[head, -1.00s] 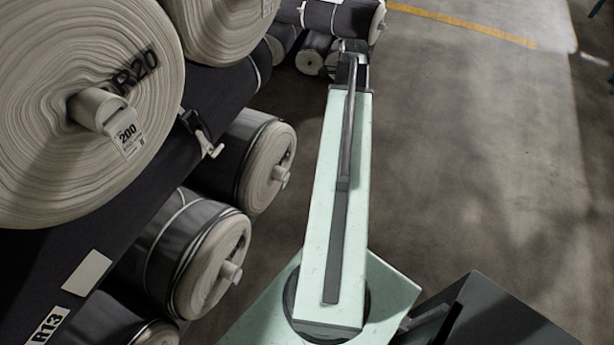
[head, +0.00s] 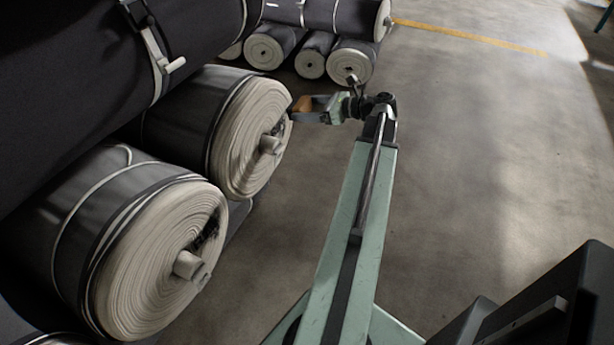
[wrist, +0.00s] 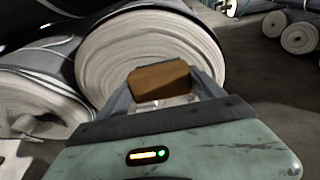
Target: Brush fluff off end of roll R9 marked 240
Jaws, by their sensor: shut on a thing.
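My gripper (head: 306,110) is shut on a brown brush-like block (head: 302,104), seen in the wrist view between the fingers (wrist: 160,80). It is at the right edge of a roll's pale end face (head: 245,150); I cannot tell whether the block touches it. The roll has dark wrapping, a pale core stub (head: 270,144) and a dark mark near the core, too small to read. In the wrist view this end face (wrist: 110,55) fills the middle, partly hidden behind the block. No R9 or 240 label is readable, and I cannot make out fluff.
A nearer roll (head: 150,265) lies at lower left, with a core stub. A large dark roll (head: 90,70) with a strap and buckle (head: 160,62) lies above. Several small rolls (head: 270,45) are stacked at the back. The concrete floor (head: 480,150) on the right is clear.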

